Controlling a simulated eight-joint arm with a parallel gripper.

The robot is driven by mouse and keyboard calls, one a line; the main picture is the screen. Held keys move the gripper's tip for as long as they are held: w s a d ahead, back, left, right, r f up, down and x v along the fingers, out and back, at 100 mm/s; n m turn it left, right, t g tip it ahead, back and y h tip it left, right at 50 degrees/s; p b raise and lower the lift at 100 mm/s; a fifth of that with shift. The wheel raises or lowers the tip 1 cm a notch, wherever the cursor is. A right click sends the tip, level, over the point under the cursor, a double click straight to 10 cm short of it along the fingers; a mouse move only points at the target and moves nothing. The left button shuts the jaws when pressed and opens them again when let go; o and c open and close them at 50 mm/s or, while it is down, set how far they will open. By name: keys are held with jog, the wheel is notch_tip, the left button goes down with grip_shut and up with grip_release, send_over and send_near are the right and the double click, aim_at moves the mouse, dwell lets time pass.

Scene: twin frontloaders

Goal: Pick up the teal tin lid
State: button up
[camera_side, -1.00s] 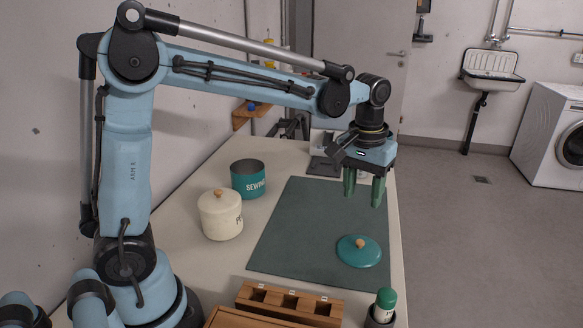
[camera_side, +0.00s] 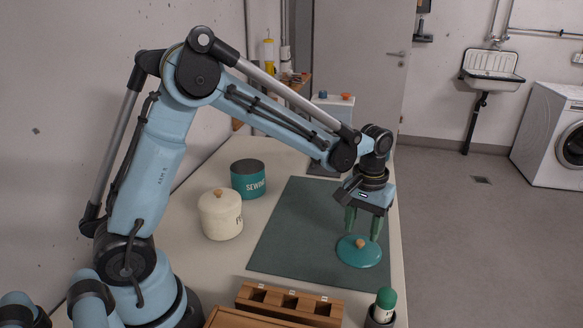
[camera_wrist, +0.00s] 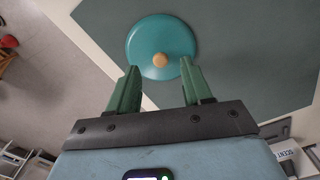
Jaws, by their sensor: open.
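The teal tin lid (camera_side: 359,252) lies flat on the dark green mat (camera_side: 290,235), near its right edge, with a round wooden knob on top. In the wrist view the lid (camera_wrist: 150,40) is ahead of the fingertips, its knob (camera_wrist: 160,60) roughly in line with the gap between them. My gripper (camera_side: 361,232) is open, its green fingers pointing down just above and behind the lid. In the wrist view my gripper (camera_wrist: 160,75) shows nothing between its fingers. Whether a fingertip touches the lid cannot be told.
A teal SEWING tin (camera_side: 248,180) without a lid and a cream lidded tin (camera_side: 220,216) stand left of the mat. A wooden block with compartments (camera_side: 290,303) and a green-capped container (camera_side: 383,305) stand at the front. The mat's left part is clear.

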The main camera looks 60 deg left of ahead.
aim_at(360, 241)
jog(key=shift+w+a+f, duration=0.1)
jog(key=shift+f, duration=1.65)
grip_shut()
